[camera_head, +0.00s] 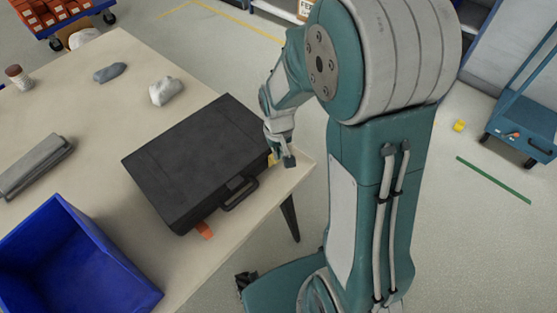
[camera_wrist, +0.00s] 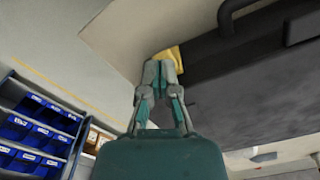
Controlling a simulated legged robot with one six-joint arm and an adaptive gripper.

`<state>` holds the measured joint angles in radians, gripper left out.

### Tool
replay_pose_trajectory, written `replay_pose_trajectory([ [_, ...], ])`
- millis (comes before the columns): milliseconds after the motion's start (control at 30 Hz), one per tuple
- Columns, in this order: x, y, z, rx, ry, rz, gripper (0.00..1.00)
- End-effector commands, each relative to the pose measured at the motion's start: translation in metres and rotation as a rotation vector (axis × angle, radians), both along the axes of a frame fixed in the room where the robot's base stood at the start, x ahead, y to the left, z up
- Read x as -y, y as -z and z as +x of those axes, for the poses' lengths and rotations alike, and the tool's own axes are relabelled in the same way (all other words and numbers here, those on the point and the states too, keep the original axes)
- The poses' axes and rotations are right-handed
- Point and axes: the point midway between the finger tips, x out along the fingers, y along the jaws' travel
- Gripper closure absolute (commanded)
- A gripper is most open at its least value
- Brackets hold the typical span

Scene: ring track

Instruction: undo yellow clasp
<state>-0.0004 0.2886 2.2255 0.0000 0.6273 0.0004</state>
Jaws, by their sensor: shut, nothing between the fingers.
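The black case (camera_head: 196,158) lies closed on the table, its handle (camera_head: 238,194) on the near right side. The yellow clasp (camera_head: 272,159) shows at the case's right end, partly hidden by my gripper (camera_head: 288,161). In the wrist view the yellow clasp (camera_wrist: 170,54) is just beyond the tips of my gripper (camera_wrist: 162,68), at the edge of the case (camera_wrist: 250,85). My gripper is shut and empty, close to the clasp; I cannot tell whether it touches. An orange clasp (camera_head: 204,230) sticks out at the other end of that side.
A blue bin (camera_head: 75,258) stands at the table's near left. A grey tool (camera_head: 36,166), cloths (camera_head: 166,91) and a small jar (camera_head: 17,77) lie farther off. The table edge (camera_head: 300,172) is close to my gripper. A blue cart (camera_head: 525,122) stands at the right.

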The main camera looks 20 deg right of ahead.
Motion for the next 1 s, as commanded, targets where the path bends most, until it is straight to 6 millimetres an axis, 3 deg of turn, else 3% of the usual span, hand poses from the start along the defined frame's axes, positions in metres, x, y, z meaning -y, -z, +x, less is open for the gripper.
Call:
replay_pose_trajectory([
  [1000, 0.001, 0.02, -0.003, 0.0, 0.0, 0.0, 1.0],
])
